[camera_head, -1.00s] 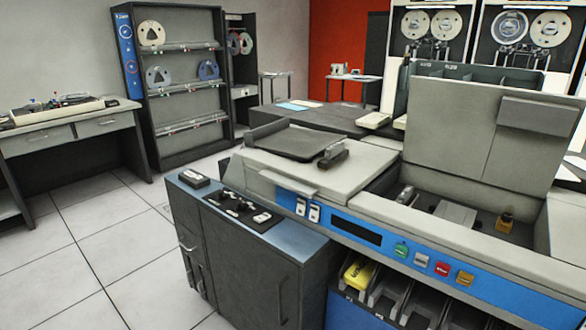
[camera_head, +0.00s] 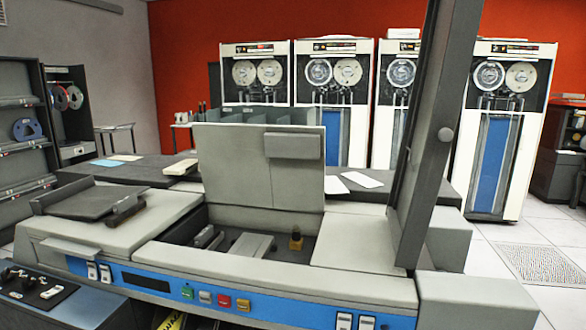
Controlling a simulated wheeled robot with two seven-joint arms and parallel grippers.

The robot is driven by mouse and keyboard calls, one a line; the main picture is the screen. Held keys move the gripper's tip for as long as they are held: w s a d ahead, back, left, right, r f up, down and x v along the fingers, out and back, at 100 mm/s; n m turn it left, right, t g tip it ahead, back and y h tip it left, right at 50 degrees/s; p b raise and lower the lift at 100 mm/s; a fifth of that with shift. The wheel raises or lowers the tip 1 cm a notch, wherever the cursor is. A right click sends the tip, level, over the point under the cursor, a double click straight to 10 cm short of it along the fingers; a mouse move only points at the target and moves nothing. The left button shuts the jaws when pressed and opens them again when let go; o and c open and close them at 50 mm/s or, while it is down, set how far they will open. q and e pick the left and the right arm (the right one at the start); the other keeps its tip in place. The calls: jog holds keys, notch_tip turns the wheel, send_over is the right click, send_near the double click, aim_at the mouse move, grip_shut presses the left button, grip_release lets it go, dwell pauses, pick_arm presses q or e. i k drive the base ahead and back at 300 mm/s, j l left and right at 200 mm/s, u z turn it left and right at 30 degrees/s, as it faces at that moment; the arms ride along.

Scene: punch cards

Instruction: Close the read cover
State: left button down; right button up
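The read cover (camera_head: 245,168) is a light grey panel that stands upright, open, at the back of the card machine. A grey block-shaped piece (camera_head: 293,146) sits near its upper right. Below and in front of it, the open well (camera_head: 225,236) shows its inner parts, including a small brass-coloured piece (camera_head: 296,240). The machine's front has a blue strip with a dark window and coloured buttons (camera_head: 224,300). Neither of my grippers shows in the head view.
A tall dark slanted column (camera_head: 430,130) rises at the machine's right side. A card tray (camera_head: 85,202) lies on the machine's left part. White tape cabinets (camera_head: 500,130) stand behind, and a dark table (camera_head: 130,172) runs behind the machine. Floor is clear at the right.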

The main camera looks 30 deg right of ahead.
aim_at(282, 167)
jog(key=k+l+u, duration=0.2)
jog(key=l, duration=0.35)
jog(key=k+l+u, duration=0.2)
jog(key=l, duration=0.3)
jog(key=k+l+u, duration=0.15)
jog(key=k+l, duration=0.2)
jog(key=l, duration=0.15)
jog(key=k+l+u, duration=0.2)
jog(key=l+u, duration=0.15)
jog(key=l, duration=0.4)
jog(key=k+l+u, duration=0.2)
jog(key=l, duration=0.3)
jog(key=l+u, duration=0.15)
jog(key=l, duration=0.4)
jog(key=k+l+u, duration=0.15)
jog(key=l, duration=0.35)
jog(key=l+u, duration=0.2)
jog(key=l, duration=0.65)
jog(key=l+u, duration=0.25)
jog(key=l, duration=0.6)
jog(key=k+l+u, duration=0.2)
jog(key=l, duration=1.25)
jog(key=k+l, duration=0.1)
jog(key=l, duration=0.55)
jog(key=u, duration=0.05)
